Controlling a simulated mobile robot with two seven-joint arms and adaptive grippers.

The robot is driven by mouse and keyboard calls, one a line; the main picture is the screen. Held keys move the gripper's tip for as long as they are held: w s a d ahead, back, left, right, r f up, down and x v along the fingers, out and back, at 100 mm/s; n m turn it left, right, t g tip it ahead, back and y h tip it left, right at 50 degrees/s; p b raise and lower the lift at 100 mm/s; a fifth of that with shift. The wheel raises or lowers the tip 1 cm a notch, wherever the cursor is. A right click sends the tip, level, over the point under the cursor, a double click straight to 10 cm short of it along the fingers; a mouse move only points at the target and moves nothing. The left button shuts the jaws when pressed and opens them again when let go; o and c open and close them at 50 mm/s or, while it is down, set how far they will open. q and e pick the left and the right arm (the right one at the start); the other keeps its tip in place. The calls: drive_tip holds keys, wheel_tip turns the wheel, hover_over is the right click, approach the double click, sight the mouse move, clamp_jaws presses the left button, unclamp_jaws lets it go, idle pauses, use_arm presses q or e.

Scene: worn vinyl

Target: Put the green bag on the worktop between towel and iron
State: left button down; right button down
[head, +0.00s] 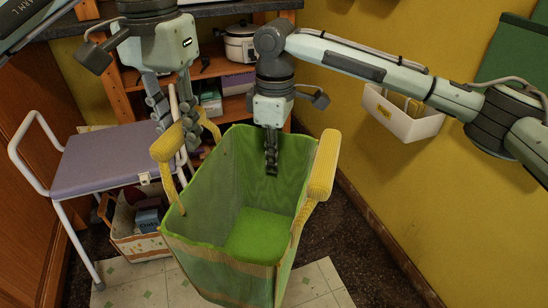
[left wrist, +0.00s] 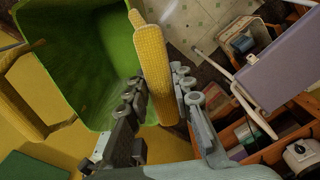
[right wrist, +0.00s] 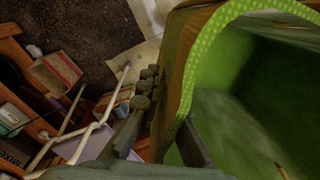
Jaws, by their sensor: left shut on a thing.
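The green bag (head: 215,235) has yellow padded handles and hangs upright and open in front of me; it also shows in the left wrist view (left wrist: 85,65) and right wrist view (right wrist: 240,90). My left gripper (head: 170,115) is shut on its left handle (head: 166,142), which lies between the fingers in the left wrist view (left wrist: 155,75). My right gripper (head: 271,160) is at the bag's back rim. In the right wrist view its fingers stand apart, one on each side of the rim. A dark worktop edge (head: 235,8) shows at the top. No towel or iron is in view.
A purple-seated chair with white tube frame (head: 115,155) stands at the left. A wooden shelf unit with a white cooker (head: 240,42) is behind. A box of items (head: 140,225) is on the floor below the chair. A white wall bin (head: 400,115) hangs at right.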

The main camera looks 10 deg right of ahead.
use_arm(q)
drive_tip(key=c, duration=1.2)
unclamp_jaws()
